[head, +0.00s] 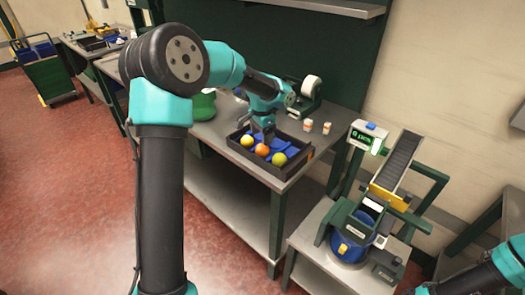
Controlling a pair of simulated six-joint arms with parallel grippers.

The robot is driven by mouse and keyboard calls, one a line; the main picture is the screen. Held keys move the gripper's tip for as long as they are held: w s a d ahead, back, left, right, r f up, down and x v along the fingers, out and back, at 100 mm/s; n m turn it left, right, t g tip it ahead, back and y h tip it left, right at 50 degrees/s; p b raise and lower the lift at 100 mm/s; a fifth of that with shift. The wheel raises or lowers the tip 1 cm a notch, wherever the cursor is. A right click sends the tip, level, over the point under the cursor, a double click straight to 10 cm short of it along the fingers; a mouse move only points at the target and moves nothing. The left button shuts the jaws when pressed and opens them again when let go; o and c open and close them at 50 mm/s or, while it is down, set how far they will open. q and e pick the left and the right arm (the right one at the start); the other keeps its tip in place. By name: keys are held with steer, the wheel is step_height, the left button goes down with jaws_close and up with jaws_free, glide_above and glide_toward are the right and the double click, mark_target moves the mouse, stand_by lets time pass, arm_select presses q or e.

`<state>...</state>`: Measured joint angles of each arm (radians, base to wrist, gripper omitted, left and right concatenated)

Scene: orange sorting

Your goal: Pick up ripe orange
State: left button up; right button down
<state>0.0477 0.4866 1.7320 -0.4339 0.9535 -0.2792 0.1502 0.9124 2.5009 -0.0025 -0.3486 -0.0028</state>
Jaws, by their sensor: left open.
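A ripe orange (262,150) sits in the dark tray (300,166) on the metal table, in the middle of a row of three fruits. A yellow-green fruit (247,141) is on its left and another yellow-green fruit (279,159) is on its right. My left gripper (265,136) points down over the tray, just behind and above the orange. It is open and holds nothing that I can see; its fingertips are small and partly unclear. Only links of my right arm show at the bottom right corner; its gripper is out of the picture.
Blue dividers (259,138) lie in the tray. A conveyor (400,160) and a blue bin (348,246) stand at the right.

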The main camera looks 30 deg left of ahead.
mark_target(262, 147)
arm_select(q)
steer(key=shift+f, duration=0.7)
steer(key=shift+w+d+f, duration=0.1)
steer(key=shift+w+f, duration=0.05)
steer(key=shift+f, duration=2.45)
steer(key=shift+c, duration=0.2)
steer(key=c, duration=0.7)
steer(key=shift+r, duration=0.1)
